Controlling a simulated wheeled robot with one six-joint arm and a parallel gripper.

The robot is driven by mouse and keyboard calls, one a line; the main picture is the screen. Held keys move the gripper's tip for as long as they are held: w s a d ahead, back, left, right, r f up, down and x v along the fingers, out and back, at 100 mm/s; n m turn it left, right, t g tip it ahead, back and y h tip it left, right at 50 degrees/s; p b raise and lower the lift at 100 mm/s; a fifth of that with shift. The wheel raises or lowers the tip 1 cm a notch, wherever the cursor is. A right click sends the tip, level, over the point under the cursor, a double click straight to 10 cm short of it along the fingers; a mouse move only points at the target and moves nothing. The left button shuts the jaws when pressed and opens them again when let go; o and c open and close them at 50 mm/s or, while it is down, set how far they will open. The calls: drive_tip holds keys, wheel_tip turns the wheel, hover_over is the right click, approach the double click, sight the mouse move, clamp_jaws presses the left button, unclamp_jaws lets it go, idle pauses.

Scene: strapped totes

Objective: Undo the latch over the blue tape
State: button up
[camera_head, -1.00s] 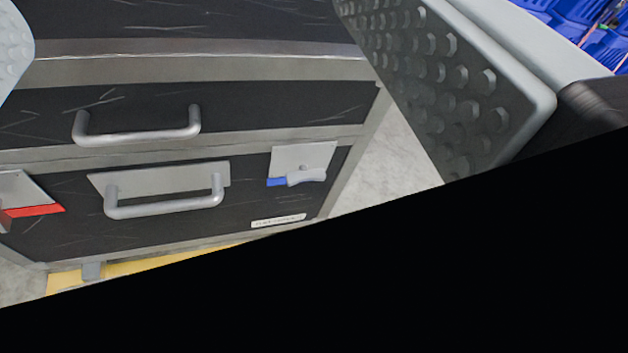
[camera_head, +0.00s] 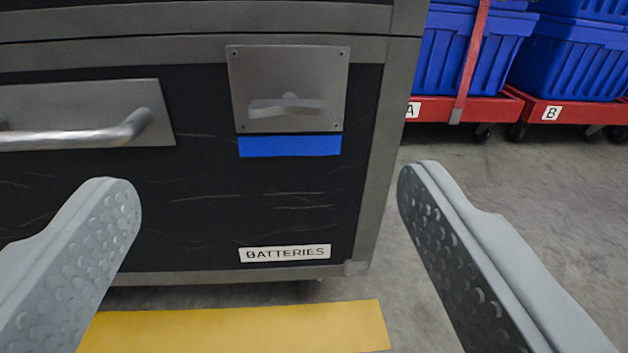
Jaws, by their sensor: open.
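A silver latch plate (camera_head: 290,66) is fixed on the black drawer front (camera_head: 200,215), near its right edge. A grey latch lever (camera_head: 287,107) lies roughly level across the lower part of the plate. A strip of blue tape (camera_head: 290,146) sits just under the plate. My gripper (camera_head: 268,200) is open and empty, its two dimpled fingers wide apart in the lower left and right of the view. The fingertips show lower than the latch, one on each side, and nothing is between them. I see no contact with the drawer.
A drawer handle (camera_head: 80,136) is at the left. A BATTERIES label (camera_head: 285,253) is low on the drawer. A yellow strip (camera_head: 235,328) lies on the floor below. Red carts (camera_head: 505,112) with strapped blue totes (camera_head: 465,60) stand at the back right, beyond open floor.

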sight(290, 111)
drive_tip(key=w, duration=0.5)
drive_tip(key=w+f, duration=0.1)
drive_tip(key=w, duration=0.5)
drive_tip(key=w+f, duration=0.1)
drive_tip(key=w, duration=0.4)
drive_tip(key=shift+w+d+f, duration=0.15)
drive_tip(key=shift+w+f, duration=0.1)
drive_tip(key=shift+c, duration=0.3)
drive_tip(key=c, duration=0.9)
